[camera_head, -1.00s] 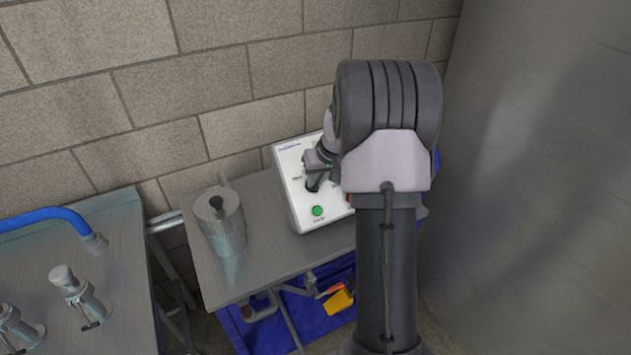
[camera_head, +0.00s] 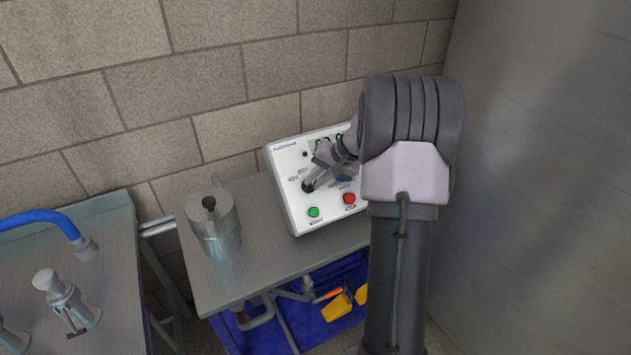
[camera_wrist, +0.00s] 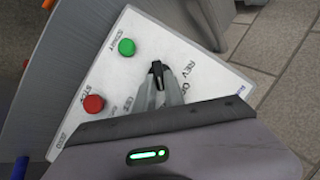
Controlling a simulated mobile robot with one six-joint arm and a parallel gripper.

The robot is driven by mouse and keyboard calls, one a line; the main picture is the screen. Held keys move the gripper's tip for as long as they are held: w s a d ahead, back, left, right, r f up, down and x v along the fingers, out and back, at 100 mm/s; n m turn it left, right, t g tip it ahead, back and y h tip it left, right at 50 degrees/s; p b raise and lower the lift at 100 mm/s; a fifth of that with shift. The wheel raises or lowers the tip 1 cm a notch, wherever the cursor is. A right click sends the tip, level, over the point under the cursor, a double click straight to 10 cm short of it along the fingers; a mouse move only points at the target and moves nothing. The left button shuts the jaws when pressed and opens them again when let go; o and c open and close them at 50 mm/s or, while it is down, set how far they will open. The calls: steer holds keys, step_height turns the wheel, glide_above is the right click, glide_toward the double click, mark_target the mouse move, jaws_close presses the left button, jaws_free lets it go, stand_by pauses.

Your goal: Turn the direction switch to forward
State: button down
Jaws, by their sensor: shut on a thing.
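The direction switch is a small black knob (camera_head: 308,186) on the sloped white face of a control box (camera_head: 285,165). It also shows in the wrist view as a dark knob (camera_wrist: 157,68) with the printed word REV close beside it. My gripper (camera_head: 314,180) reaches the knob from the upper right, and its fingers (camera_wrist: 158,82) are shut on it. The fingers cover part of the knob, so I cannot tell clearly which position it points to.
A green button (camera_head: 314,212) and a red button (camera_head: 349,198) sit close to the knob. A metal jug (camera_head: 214,225) stands left of the box on the grey table (camera_head: 250,268). A blue bin (camera_head: 300,322) is below. Brick wall lies behind; a large grey surface (camera_head: 540,180) rises at right.

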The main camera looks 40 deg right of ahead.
steer(key=shift+s+a+f, duration=0.1)
steer(key=shift+f, duration=0.1)
steer(key=c, duration=1.5)
jaws_free()
steer(key=shift+o, duration=0.3)
steer(key=shift+r, duration=0.1)
steer(key=p+v, duration=0.6)
steer(key=v, duration=1.1)
steer(key=shift+r, duration=0.15)
